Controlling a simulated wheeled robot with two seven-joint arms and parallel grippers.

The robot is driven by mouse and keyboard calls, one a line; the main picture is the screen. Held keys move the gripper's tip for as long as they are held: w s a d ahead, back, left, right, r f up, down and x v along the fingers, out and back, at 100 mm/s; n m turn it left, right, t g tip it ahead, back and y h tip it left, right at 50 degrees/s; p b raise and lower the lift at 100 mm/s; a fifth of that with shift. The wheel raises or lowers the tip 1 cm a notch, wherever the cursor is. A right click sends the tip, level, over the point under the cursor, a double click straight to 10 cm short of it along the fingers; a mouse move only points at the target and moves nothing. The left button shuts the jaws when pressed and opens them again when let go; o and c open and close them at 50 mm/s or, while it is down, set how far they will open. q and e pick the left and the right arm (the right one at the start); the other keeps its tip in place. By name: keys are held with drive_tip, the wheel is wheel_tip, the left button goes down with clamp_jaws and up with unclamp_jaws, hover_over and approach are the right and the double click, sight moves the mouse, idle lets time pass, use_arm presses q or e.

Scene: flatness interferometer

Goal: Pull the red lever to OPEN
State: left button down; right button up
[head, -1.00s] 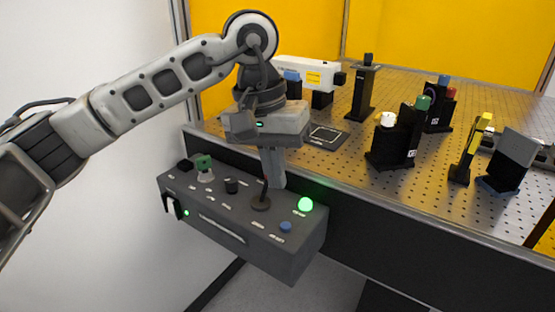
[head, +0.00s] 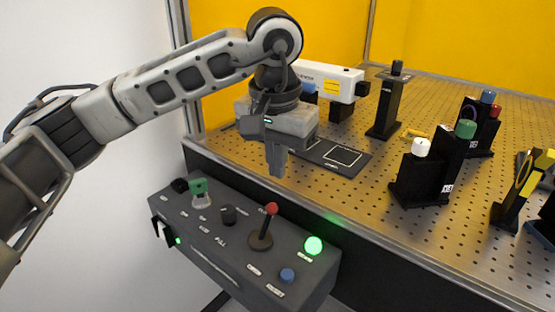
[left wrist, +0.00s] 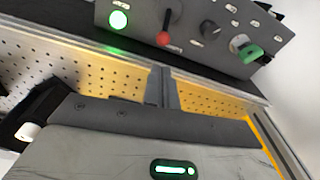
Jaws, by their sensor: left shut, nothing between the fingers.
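The red lever (head: 266,223) stands on the grey control box, with a red ball on a dark stalk and a round brown base. In the head view its stalk tilts slightly to the right. It also shows in the left wrist view (left wrist: 164,35). My left gripper (head: 275,174) is shut and empty, pointing down above and behind the lever, apart from it. Its closed fingers show in the left wrist view (left wrist: 162,88). Label text near the lever is too small to read. My right gripper is not in view.
The control box (head: 185,232) also carries a lit green lamp (head: 313,246), a blue button (head: 287,275), a black knob (head: 228,214) and a green switch (head: 199,192). Behind it, a perforated optical table (head: 380,228) holds a white laser unit (head: 325,78) and several black mounts.

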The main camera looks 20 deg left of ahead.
sight(267, 223)
use_arm(q)
drive_tip(key=f, duration=0.4)
drive_tip(key=w+f, duration=0.1)
drive_tip(key=f, duration=0.2)
